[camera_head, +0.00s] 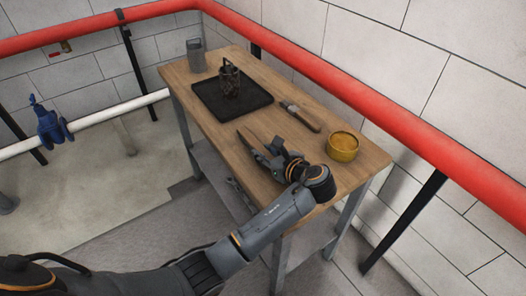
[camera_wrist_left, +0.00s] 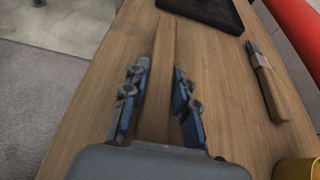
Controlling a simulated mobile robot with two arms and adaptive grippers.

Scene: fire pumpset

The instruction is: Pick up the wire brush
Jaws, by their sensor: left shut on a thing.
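My left gripper (camera_head: 262,152) is over the near half of the wooden table, shut on a long, narrow brown wooden piece, which I take for the wire brush (camera_head: 246,138). Its far end sticks out beyond the fingertips. In the left wrist view the wire brush (camera_wrist_left: 163,55) runs lengthwise between the blue-padded fingers of the left gripper (camera_wrist_left: 160,85). Its bristles cannot be made out, and I cannot tell whether it touches the table. My right gripper is not in view.
The wooden table (camera_head: 208,119) bears a black tray (camera_head: 210,102) with a dark wire-frame object (camera_head: 230,80), a grey container (camera_head: 196,55), a wood-handled tool with a grey end (camera_head: 303,118) and a yellow round tin (camera_head: 342,147). A red pipe (camera_head: 370,88) runs along the wall behind.

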